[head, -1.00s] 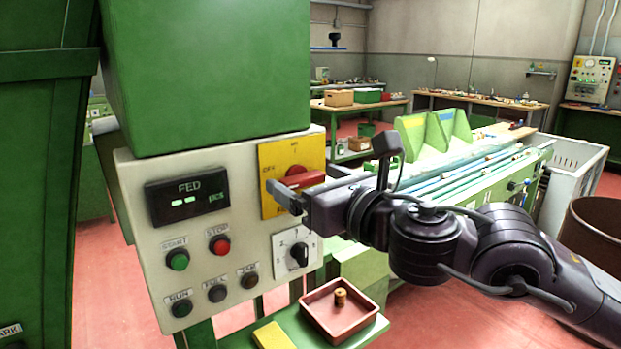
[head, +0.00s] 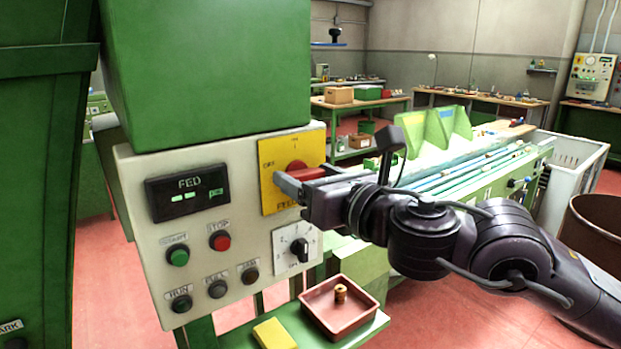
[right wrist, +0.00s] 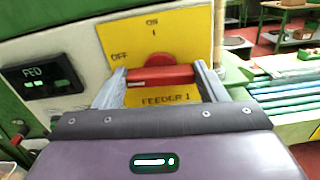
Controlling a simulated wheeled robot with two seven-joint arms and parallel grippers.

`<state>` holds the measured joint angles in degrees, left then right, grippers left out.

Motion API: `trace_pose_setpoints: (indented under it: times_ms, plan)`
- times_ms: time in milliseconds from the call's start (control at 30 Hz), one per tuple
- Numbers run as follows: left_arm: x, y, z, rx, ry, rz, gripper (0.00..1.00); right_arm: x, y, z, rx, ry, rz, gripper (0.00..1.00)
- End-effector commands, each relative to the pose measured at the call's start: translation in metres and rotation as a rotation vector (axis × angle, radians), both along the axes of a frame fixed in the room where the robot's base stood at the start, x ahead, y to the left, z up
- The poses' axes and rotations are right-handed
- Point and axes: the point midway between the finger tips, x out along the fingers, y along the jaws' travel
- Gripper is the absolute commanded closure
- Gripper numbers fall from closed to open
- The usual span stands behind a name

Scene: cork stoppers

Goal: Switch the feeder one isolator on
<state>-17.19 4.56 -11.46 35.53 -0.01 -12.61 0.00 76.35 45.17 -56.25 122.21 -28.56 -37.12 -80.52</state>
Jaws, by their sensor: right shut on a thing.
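The feeder one isolator is a red rotary handle (head: 298,168) on a yellow plate (head: 270,190) at the right of the control panel. In the right wrist view the plate (right wrist: 185,42) reads "ON 1" at the top, "OFF" at the left and "FEEDER 1" below. The red handle (right wrist: 160,76) lies level there, in line with OFF. My right gripper (head: 304,180) comes in from the right and is shut on the handle, with one finger at each end in the right wrist view. Its near finger and body hide part of the handle in the head view. My left gripper is not in view.
The panel (head: 240,270) carries a FED display (head: 187,193), several push buttons and a black selector knob (head: 299,250) just below the isolator. A red tray (head: 318,318) with a cork stopper (head: 340,292) and a yellow block (head: 273,334) sit on a green shelf below.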

Motion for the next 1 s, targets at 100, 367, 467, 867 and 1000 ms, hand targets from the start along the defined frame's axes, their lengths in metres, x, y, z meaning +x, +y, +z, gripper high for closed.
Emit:
trace_pose_setpoints:
  times_ms: [100,367,467,867,1000]
  plan:
    - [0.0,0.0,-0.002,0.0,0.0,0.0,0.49,0.0,0.0,-0.002,0.059,0.044,0.0,0.57]
    - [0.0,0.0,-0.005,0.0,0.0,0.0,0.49,0.001,0.0,-0.002,0.244,0.18,0.0,0.57]
    - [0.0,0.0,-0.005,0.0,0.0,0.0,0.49,0.001,-0.001,-0.002,0.322,0.236,-0.001,0.57]
    - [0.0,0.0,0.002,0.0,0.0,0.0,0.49,0.002,-0.002,-0.001,0.629,0.46,-0.001,0.57]
    - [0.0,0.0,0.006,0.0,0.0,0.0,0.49,0.002,-0.002,-0.001,0.737,0.538,-0.001,0.57]
